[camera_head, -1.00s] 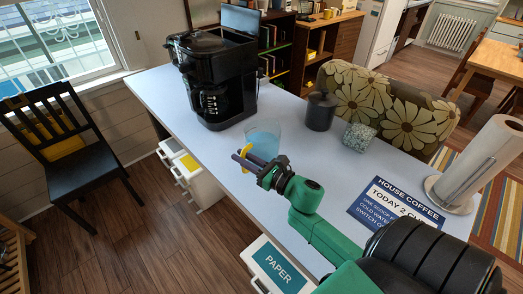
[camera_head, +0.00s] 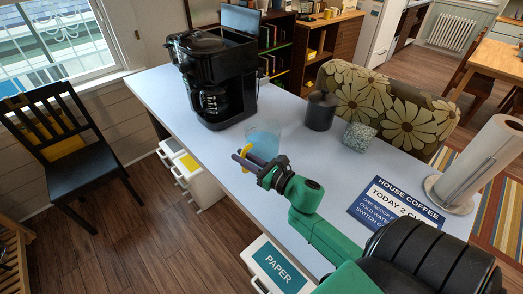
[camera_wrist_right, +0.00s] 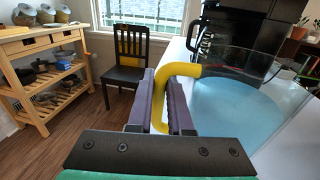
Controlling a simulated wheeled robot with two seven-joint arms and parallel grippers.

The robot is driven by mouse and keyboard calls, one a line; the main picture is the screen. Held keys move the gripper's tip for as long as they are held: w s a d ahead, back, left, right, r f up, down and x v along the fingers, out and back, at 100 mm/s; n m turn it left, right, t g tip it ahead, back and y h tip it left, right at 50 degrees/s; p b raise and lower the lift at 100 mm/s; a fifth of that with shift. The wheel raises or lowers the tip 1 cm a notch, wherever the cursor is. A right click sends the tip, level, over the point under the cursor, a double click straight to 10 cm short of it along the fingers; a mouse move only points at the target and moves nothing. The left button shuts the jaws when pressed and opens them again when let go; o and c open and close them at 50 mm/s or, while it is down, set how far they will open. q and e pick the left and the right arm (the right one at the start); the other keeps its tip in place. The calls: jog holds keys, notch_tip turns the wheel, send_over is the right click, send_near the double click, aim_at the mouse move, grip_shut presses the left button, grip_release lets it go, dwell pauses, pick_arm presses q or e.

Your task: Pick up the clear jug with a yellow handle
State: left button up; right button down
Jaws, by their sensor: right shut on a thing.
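The clear jug (camera_head: 265,142) with a yellow handle (camera_head: 244,153) stands near the front edge of the table, with light blue liquid in it. In the right wrist view the jug (camera_wrist_right: 235,110) is at the right, and its yellow handle (camera_wrist_right: 181,70) passes between the two fingers. My right gripper (camera_head: 247,159) is shut on the handle, and it also shows in the right wrist view (camera_wrist_right: 165,105). From these views I cannot tell whether the jug's base touches the table. My left gripper is not in view.
A black coffee maker (camera_head: 215,80) stands behind the jug. A dark canister (camera_head: 320,111), a speckled pot (camera_head: 358,137), a sign (camera_head: 392,205) and a paper towel roll (camera_head: 478,165) are to the right. A black chair (camera_head: 75,140) stands left of the table (camera_head: 160,95).

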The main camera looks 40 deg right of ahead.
jog(key=shift+r, duration=0.1)
dwell(0.3)
jog(key=shift+r, duration=0.1)
jog(key=shift+w+d+r, duration=0.1)
jog(key=shift+r, duration=0.65)
notch_tip(320, 180, up, 18)
jog(key=p, duration=0.2)
jog(key=shift+r+p, duration=0.15)
jog(key=shift+p, duration=0.2)
